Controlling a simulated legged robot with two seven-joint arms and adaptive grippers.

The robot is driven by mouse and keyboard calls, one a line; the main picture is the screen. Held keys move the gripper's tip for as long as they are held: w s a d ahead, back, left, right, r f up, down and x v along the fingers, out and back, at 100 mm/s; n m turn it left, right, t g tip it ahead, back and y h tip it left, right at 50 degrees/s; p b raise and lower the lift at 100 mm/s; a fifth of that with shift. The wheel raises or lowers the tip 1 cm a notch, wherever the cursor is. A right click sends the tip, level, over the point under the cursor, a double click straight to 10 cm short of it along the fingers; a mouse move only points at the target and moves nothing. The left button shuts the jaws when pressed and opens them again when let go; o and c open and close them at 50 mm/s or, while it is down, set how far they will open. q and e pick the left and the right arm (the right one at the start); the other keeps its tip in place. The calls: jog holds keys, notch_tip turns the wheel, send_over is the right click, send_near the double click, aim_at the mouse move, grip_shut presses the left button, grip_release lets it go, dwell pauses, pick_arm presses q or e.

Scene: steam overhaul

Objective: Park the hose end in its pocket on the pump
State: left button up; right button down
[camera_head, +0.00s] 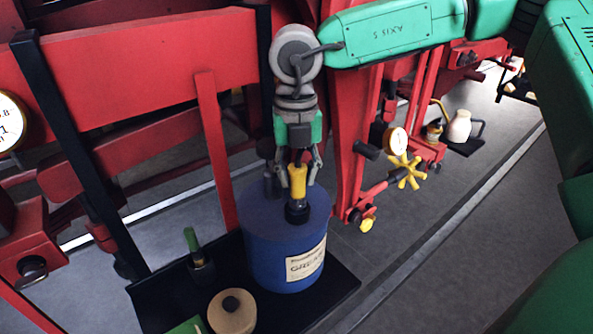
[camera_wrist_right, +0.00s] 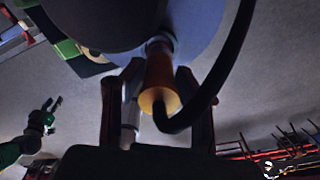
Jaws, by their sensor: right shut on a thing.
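The blue grease pump drum (camera_head: 262,245) stands on a black tray, its label facing front. My right gripper (camera_head: 299,180) is above its lid, shut on the yellow hose end (camera_head: 298,178). The hose end points down at a black collar (camera_head: 297,212) on the lid; I cannot tell how deep it sits. In the right wrist view the orange-yellow hose end (camera_wrist_right: 159,78) is between my fingers, with the black hose (camera_wrist_right: 222,75) bending away from it. My left gripper (camera_wrist_right: 51,106) shows small in that view, apparently open and empty, and is not in the head view.
The black tray (camera_head: 345,288) also carries a tan round container (camera_head: 232,312) and a green-handled item (camera_head: 192,243). Red frame beams (camera_head: 150,62) stand close behind and left. A yellow handwheel (camera_head: 406,171) juts out at right. Grey floor is clear at lower right.

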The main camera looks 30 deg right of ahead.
jog(key=shift+f, duration=1.45)
jog(key=c, duration=1.1)
grip_release()
jog(key=shift+r, duration=0.1)
jog(key=shift+r, duration=0.3)
jog(key=r, duration=1.1)
jog(key=shift+w+d+r, duration=0.1)
jog(key=shift+w+d, duration=0.05)
jog(key=shift+w, duration=0.15)
jog(key=shift+s, duration=0.1)
